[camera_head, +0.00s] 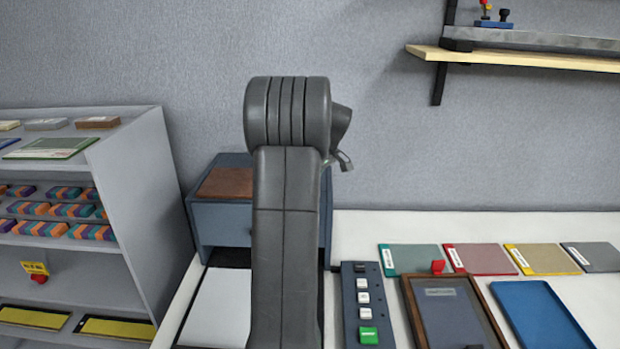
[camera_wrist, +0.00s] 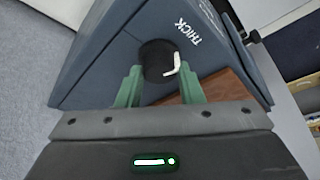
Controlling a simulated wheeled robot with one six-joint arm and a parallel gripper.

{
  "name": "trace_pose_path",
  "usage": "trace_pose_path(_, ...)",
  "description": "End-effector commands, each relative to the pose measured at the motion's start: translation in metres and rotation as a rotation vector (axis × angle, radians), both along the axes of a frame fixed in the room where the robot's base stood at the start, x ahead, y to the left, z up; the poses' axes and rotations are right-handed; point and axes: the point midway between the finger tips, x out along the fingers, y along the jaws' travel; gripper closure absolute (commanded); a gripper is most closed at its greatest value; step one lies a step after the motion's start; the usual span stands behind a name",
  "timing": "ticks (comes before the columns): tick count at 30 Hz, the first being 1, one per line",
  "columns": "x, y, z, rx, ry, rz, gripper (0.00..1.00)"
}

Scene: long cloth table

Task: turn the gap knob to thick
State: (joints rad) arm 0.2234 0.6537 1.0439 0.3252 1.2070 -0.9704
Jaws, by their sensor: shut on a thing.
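The gap knob (camera_wrist: 156,60) is round and black with a white pointer mark, on the face of a blue-grey machine in the wrist view (camera_wrist: 110,65). The white word THICK is printed on that face, just right of the knob. The pointer's free end points up in the picture, near that word. My gripper (camera_wrist: 160,76) has its green fingers on both sides of the knob and is shut on it. In the head view the machine (camera_head: 222,222) stands at the back left of the table, with a brown panel on top. My arm hides much of it, and the knob is hidden there.
A button panel (camera_head: 347,307), a framed tray (camera_head: 410,300) and a blue tray (camera_head: 542,315) lie on the white table (camera_head: 365,225) to the right. Several coloured folders lie behind them. A grey shelf unit (camera_head: 140,190) stands left; a wooden wall shelf (camera_head: 520,59) hangs upper right.

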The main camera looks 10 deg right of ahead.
Motion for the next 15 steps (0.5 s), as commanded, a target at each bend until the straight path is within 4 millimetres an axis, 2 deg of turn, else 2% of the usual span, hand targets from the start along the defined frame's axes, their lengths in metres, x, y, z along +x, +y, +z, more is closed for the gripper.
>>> trace_pose_path(6,0.0012,-0.0011,0.0006,0.0,0.0,0.159,0.89)
trace_pose_path(15,0.0014,-0.0016,0.0002,-0.002,0.0,0.291,0.89)
